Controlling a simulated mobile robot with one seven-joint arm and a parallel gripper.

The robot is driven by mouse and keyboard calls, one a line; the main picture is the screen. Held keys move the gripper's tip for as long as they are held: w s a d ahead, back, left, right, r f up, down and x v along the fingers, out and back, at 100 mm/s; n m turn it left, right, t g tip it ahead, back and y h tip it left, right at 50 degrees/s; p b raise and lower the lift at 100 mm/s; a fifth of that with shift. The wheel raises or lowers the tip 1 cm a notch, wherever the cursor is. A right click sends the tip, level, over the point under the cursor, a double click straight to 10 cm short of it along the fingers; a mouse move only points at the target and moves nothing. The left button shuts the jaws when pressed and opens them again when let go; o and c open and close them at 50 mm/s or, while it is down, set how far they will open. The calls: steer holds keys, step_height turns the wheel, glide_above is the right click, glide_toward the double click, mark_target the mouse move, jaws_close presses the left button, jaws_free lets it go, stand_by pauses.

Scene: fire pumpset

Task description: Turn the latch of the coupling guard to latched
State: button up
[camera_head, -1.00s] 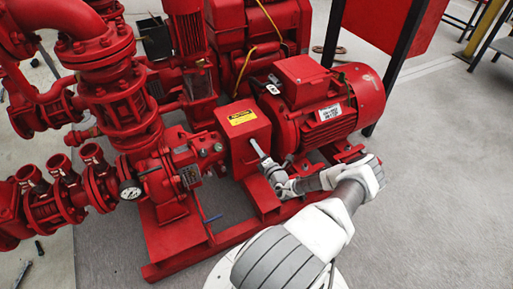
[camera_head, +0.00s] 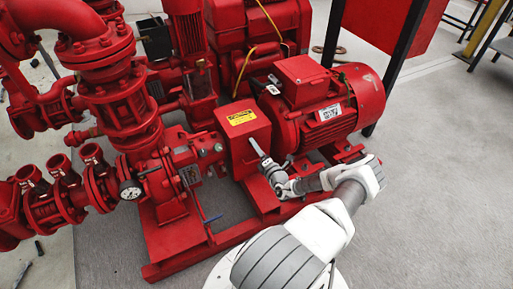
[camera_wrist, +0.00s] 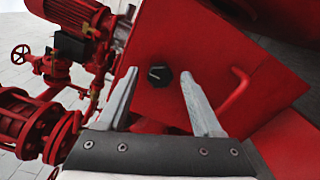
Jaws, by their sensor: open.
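The coupling guard (camera_head: 257,130) is a red box with a yellow label on top, between the pump and the motor. In the wrist view its red face (camera_wrist: 150,45) carries a round black latch knob (camera_wrist: 159,76) with a short pale mark lying nearly level. My gripper (camera_wrist: 159,84) is open, with one finger on each side of the knob. Gaps show between the knob and both fingers; I cannot tell how far the tips are from the face. In the head view my gripper (camera_head: 257,147) is at the guard's front face and hides the knob.
The red motor (camera_head: 325,105) stands right of the guard. The pump with its pipes and gauge (camera_head: 131,190) stands to the left. A red bent handle (camera_wrist: 235,90) sits right of the knob in the wrist view. Grey floor (camera_head: 430,190) is clear at right.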

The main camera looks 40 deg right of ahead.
steer(key=p+v, duration=0.4)
steer(key=v, duration=1.3)
steer(key=shift+s, duration=0.2)
steer(key=shift+r, duration=0.1)
